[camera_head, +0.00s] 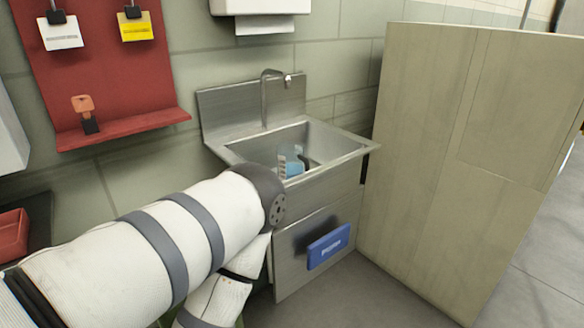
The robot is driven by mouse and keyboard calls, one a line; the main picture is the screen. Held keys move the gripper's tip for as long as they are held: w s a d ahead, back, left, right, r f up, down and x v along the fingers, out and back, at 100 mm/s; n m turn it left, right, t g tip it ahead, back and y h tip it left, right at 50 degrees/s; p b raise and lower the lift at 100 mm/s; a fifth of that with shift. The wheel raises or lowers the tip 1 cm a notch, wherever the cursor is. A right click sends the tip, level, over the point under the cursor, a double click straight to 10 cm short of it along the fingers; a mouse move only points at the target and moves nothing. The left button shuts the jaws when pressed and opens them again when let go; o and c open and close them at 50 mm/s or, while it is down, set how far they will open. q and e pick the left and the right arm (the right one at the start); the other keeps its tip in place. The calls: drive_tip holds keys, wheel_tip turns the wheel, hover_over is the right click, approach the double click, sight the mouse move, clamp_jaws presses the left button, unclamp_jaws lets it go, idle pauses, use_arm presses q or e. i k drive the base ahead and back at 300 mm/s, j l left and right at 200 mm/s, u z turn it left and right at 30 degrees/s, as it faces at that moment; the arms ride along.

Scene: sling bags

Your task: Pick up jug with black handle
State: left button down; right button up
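A small clear object with a blue lower part (293,167) is in the basin of the metal sink (345,155). A dark part shows at its right side, which looks like a black handle, so it may be the jug. Its lower left is close to the outline of my arm, and its base is hard to make out. My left arm comes in from the left and bends in front of the sink, with its lower links going down. Neither of my grippers shows in the picture.
A tap (266,95) rises behind the basin. A tall beige panel (450,140) stands close on the right. A red board (95,75) with a ledge and hanging tags is on the left wall.

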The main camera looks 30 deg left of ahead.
sight(291, 161)
drive_tip(key=i+u, duration=0.7)
drive_tip(key=i+l+u, duration=0.1)
drive_tip(key=i+u, duration=0.3)
drive_tip(key=k, duration=0.1)
